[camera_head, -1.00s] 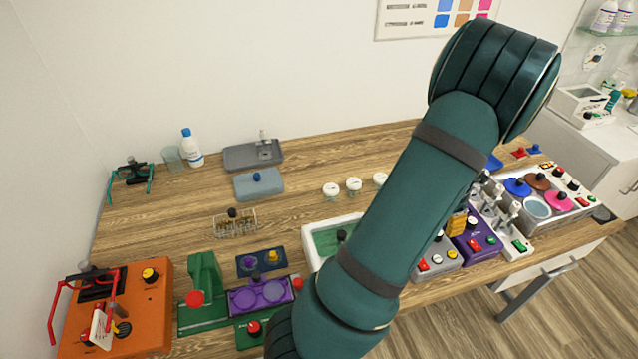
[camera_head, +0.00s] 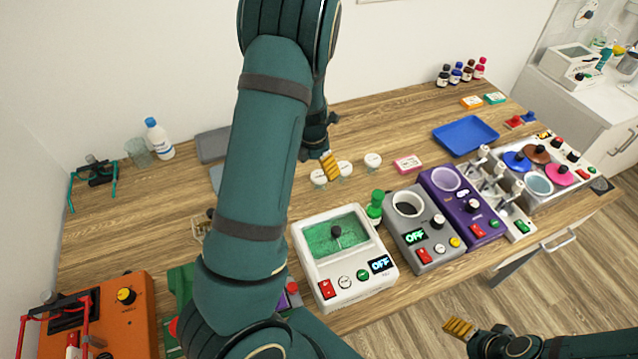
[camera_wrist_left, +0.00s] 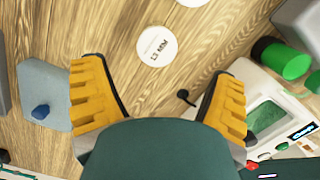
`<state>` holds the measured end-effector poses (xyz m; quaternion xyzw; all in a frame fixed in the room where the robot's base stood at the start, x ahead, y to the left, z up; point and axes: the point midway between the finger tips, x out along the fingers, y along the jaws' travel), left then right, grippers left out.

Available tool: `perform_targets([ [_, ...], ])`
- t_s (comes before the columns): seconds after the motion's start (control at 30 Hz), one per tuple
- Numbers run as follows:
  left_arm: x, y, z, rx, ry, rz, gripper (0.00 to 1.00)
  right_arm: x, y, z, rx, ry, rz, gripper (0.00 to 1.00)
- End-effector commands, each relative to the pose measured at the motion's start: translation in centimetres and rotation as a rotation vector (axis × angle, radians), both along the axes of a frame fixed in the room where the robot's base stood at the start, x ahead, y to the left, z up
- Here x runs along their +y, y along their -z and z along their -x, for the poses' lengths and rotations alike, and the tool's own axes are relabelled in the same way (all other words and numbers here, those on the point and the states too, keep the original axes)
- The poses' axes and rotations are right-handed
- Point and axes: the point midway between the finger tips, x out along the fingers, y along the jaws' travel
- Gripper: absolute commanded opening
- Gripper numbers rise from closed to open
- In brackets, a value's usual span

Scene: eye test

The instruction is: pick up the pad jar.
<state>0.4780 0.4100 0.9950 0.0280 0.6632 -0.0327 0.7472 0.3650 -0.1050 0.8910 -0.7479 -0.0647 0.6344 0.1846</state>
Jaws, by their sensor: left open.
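Three white-lidded jars stand in a row on the table: a left one (camera_head: 319,178), a middle one (camera_head: 344,169) and a right one (camera_head: 373,161). In the left wrist view, one round white lid with dark print (camera_wrist_left: 157,45) lies just beyond and between the fingertips; its print is too small to read surely, so I cannot tell which is the pad jar. My left gripper (camera_head: 329,164) is open and empty above the left and middle jars, its yellow fingers (camera_wrist_left: 160,72) spread wide. My right gripper (camera_head: 460,328) is at the bottom right, its opening unclear.
A white machine with a green window (camera_head: 337,237), a green-capped bottle (camera_head: 375,207), a grey machine (camera_head: 424,228) and a purple machine (camera_head: 463,205) stand in front. A pink box (camera_head: 408,164) and blue tray (camera_head: 466,135) lie to the right. Bare wood surrounds the jars.

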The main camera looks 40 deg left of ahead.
Motion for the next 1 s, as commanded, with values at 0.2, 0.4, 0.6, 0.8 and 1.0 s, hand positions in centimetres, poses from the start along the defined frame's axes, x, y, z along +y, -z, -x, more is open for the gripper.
perform_targets([
  [0.2, 0.0, 3.4, -0.4, 0.000, -0.002, 0.000, 0.86, 0.0, 1.0, 0.0, 0.001, 0.001, 0.002, 0.69],
  [0.4, 0.1, 4.5, -0.6, 0.000, -0.002, 0.000, 0.86, 0.0, 1.2, 0.0, 0.000, 0.002, 0.003, 0.69],
  [0.6, 0.5, 7.3, -1.0, 0.000, -0.003, 0.001, 0.86, 0.1, 1.8, 0.0, 0.001, 0.000, 0.003, 0.69],
  [0.8, 0.4, 9.0, -1.2, -0.001, -0.001, 0.000, 0.86, 0.1, 2.0, -0.1, 0.001, 0.001, 0.004, 0.69],
  [1.0, 0.4, 9.1, -1.3, -0.002, -0.001, -0.001, 0.86, 0.1, 2.0, 0.0, 0.001, 0.001, 0.004, 0.69],
])
